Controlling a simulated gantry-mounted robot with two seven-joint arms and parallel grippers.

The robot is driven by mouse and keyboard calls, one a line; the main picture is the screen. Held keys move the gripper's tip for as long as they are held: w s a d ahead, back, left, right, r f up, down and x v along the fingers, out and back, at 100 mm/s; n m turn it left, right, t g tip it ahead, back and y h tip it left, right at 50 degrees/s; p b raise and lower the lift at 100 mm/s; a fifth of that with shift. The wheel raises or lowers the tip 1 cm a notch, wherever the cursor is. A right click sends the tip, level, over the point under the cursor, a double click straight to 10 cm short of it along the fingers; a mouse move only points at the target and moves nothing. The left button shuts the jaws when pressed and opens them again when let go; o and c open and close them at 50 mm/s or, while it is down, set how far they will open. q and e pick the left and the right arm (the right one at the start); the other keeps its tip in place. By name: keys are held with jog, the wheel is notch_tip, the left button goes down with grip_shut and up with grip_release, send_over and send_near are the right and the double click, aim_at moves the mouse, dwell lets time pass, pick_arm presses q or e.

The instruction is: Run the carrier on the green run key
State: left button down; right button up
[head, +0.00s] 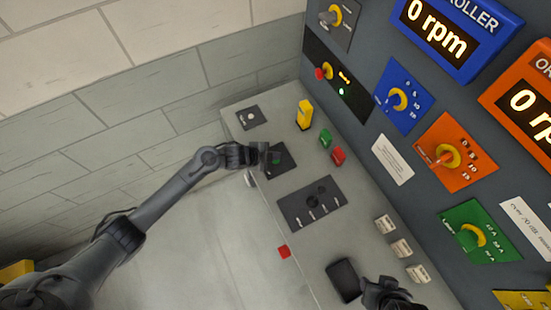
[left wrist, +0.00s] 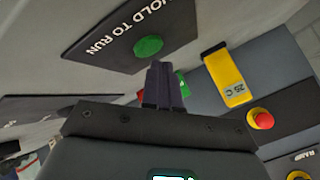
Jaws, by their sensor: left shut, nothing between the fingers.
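The green run key (left wrist: 148,47) is a round button on a dark plate lettered HOLD TO RUN in the left wrist view. In the head view the dark plate (head: 283,168) lies on the grey desk, its green key partly covered by my left gripper (head: 264,152). My left gripper's fingers (left wrist: 164,68) are shut and empty, with their tips close to the key's edge. I cannot tell whether they touch it. My right gripper (head: 388,294) is at the bottom edge of the head view, its jaws unclear. I cannot make out a carrier.
A yellow block (head: 305,115), green block (head: 325,138) and red block (head: 338,156) stand right of the plate. A slotted dark panel (head: 312,204) lies nearer. The blue display (head: 455,30) and orange display (head: 525,100) read 0 rpm. A panel with knobs rises at right.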

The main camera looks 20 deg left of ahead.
pick_arm(q)
jog(key=shift+f, duration=0.25)
jog(key=shift+f+b, duration=0.35)
jog(key=shift+f, duration=0.05)
dwell(0.6)
jog(key=shift+f, duration=0.15)
dwell(0.5)
dwell(0.8)
dwell(0.8)
dwell(0.7)
dwell(0.7)
